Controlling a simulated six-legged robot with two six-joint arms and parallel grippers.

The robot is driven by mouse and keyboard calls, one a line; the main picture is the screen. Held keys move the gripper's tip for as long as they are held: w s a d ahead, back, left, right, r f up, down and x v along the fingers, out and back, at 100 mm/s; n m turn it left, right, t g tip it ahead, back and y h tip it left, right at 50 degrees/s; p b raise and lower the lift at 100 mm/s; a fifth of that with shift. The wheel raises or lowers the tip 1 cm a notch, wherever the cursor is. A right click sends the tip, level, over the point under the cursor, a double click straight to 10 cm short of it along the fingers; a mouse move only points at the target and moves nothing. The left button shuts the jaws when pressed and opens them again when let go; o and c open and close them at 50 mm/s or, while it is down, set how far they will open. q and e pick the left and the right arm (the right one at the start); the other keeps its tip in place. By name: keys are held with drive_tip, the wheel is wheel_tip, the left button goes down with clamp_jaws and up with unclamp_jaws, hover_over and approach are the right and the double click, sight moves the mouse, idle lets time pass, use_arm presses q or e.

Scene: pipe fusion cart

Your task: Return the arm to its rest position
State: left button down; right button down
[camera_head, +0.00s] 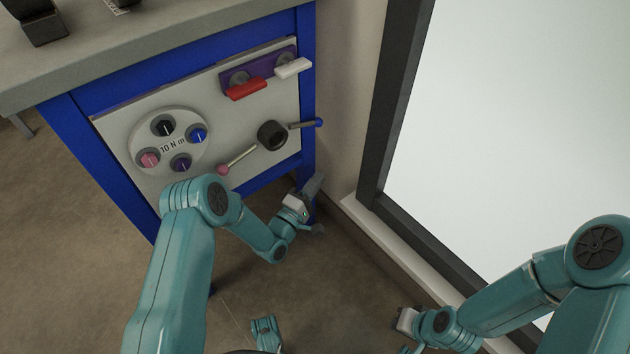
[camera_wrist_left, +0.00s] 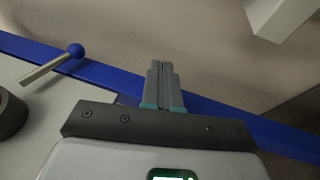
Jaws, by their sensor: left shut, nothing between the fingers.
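My left arm reaches in from the bottom left of the head view, teal with a grey gripper. My left gripper (camera_head: 316,184) is low beside the right leg of the blue cart, below the panel. In the left wrist view its two grey fingers (camera_wrist_left: 163,84) lie together, shut with nothing between them. My right gripper (camera_head: 405,320) is low at the bottom right of the head view, near the base of the window; its fingers are too small and dark to judge.
The blue-framed cart (camera_head: 308,95) has a white panel with a knob dial (camera_head: 172,143), a red handle (camera_head: 247,89), a white handle (camera_head: 292,68), a pink-tipped lever (camera_head: 238,160) and a blue-tipped lever (camera_head: 306,124). A dark-framed window (camera_head: 388,110) stands right. Brown floor lies below.

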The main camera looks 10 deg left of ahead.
idle(0.5)
